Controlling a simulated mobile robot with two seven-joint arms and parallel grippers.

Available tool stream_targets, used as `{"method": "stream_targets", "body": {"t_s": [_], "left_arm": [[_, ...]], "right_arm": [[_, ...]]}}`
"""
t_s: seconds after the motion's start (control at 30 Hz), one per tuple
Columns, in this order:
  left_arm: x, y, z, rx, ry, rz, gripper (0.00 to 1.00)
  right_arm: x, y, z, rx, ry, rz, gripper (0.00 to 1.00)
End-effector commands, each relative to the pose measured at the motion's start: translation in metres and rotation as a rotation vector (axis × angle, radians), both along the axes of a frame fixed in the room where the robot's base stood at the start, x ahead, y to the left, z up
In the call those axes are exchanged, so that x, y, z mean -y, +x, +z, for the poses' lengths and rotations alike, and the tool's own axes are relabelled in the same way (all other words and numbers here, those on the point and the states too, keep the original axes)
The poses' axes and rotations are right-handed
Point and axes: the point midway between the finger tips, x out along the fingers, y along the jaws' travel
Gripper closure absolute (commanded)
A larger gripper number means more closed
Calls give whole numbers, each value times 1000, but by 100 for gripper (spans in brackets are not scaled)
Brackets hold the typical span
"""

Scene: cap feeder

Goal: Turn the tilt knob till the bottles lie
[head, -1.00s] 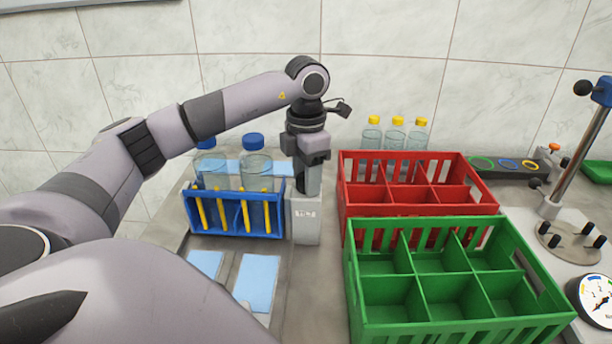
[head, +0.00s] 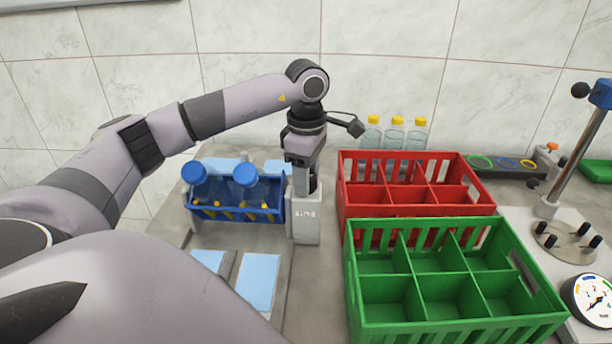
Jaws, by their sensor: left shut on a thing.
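Two clear bottles with blue caps sit in a blue rack (head: 262,215) on the left of the counter. The left bottle (head: 208,186) and the right bottle (head: 250,192) are tilted, with their caps leaning toward me. My left gripper (head: 305,188) points down at the top of the grey tilt post (head: 306,222), just right of the rack. It is shut on the tilt knob, which is mostly hidden by the fingers. My right gripper is not in view.
A red crate (head: 400,209) and a green crate (head: 440,330) stand right of the post, both with empty compartments. Several yellow-capped bottles (head: 394,133) stand behind the red crate. A stand with a gauge (head: 590,300) is at far right. Light-blue pads (head: 258,280) lie in front of the rack.

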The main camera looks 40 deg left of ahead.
Motion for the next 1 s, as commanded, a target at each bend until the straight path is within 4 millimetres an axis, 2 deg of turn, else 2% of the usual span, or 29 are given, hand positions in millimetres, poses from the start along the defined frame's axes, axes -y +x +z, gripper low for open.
{"method": "stream_targets", "body": {"t_s": [0.07,0.1,0.13,0.47,1.0], "left_arm": [[0,0,0,0,1,1,85],[0,0,0,0,1,2,44],[0,0,0,0,1,2,34],[0,0,1,0,0,22,34],[0,0,2,-1,1,611,34]], "right_arm": [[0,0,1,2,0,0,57],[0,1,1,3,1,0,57],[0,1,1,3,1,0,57],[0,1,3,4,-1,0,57],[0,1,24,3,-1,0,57]]}}
